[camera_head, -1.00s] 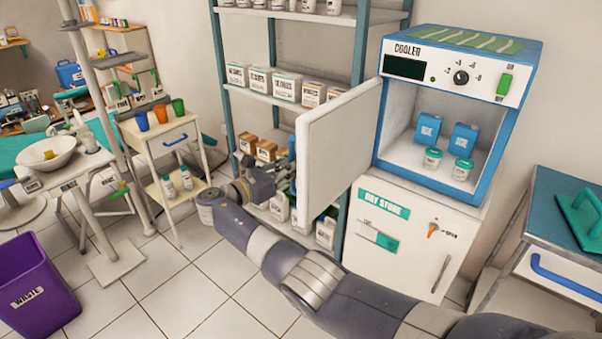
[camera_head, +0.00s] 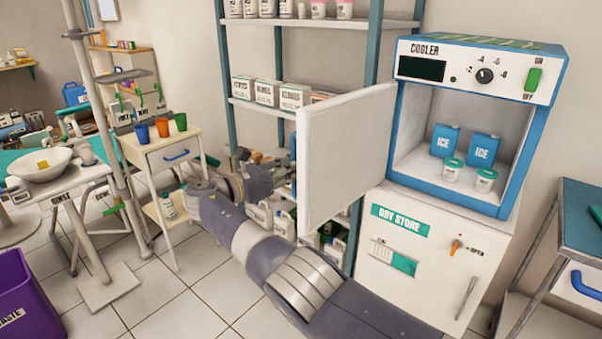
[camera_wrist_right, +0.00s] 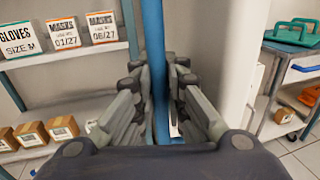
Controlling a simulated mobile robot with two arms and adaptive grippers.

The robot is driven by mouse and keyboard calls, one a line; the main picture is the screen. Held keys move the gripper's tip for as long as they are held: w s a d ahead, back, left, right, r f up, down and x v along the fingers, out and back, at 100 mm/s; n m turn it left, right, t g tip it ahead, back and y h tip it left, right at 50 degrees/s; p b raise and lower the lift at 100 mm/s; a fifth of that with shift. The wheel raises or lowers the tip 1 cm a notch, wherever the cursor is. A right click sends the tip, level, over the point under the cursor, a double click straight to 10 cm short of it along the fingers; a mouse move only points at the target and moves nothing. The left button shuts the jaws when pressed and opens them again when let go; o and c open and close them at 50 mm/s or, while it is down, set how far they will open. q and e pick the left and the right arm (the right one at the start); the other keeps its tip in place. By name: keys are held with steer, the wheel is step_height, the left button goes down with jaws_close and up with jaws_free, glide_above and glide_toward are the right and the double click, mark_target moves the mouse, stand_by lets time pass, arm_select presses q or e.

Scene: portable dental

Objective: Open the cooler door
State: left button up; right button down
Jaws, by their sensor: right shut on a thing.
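The white cooler (camera_head: 473,60) with blue trim stands on the dry store cabinet at the right in the head view. Its door (camera_head: 345,155) is swung wide open to the left, with the inner face towards me and the interior exposed. My right gripper (camera_wrist_right: 159,75) is shut on a blue vertical bar (camera_wrist_right: 157,25), which looks like the door's handle. In the head view my right gripper (camera_head: 283,172) is at the door's left edge, its fingers partly hidden behind it. My left gripper is in neither view.
Blue ice packs (camera_head: 444,140) and white jars (camera_head: 452,170) stand inside the cooler. A shelf rack (camera_head: 300,22) with boxes is behind the door. A small cart (camera_head: 165,160) with cups stands left, and a teal-topped table (camera_head: 583,225) right.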

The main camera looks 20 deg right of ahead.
steer(key=shift+a+f, duration=0.2)
steer(key=shift+f, duration=0.1)
